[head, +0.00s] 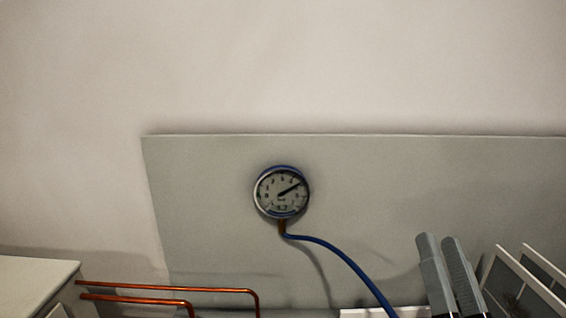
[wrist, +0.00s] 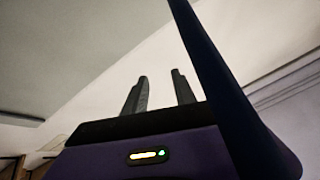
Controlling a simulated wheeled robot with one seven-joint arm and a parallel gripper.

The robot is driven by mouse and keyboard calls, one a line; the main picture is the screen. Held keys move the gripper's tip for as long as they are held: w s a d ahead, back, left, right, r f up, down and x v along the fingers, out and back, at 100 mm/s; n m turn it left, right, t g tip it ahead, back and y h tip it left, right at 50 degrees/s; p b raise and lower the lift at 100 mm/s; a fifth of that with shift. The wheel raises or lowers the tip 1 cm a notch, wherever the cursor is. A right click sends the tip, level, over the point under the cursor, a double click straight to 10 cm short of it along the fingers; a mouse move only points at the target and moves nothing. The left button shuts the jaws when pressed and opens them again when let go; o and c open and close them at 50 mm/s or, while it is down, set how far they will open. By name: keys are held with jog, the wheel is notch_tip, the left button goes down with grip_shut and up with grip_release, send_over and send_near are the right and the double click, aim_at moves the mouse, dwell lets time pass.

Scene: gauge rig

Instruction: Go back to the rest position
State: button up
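My gripper (head: 439,240) shows at the lower right of the head view, its two grey fingers pointing up, with a narrow gap between them. In the wrist view my gripper (wrist: 160,76) has its fingers apart, with nothing between them. It is open and empty. It appears to the right of the gauge and apart from it. The round gauge (head: 281,192) has a pale dial, a dark needle pointing to the upper right and a blue rim. It is in front of the grey-green panel (head: 210,220).
A blue hose (head: 345,258) curves from the gauge's base down to the right. Orange-brown copper pipes (head: 200,291) run along the lower left, beside a white box (head: 35,278). White slanted frames (head: 525,278) stand right of my gripper. The wall above the panel is bare.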

jog(key=s+f+n+g, duration=0.4)
jog(key=s+f+g, duration=0.5)
jog(key=s+f, duration=1.8)
jog(key=s, duration=0.3)
jog(key=shift+s+a+f+n, duration=0.25)
jog(key=shift+f+n, duration=0.05)
jog(key=shift+f, duration=0.05)
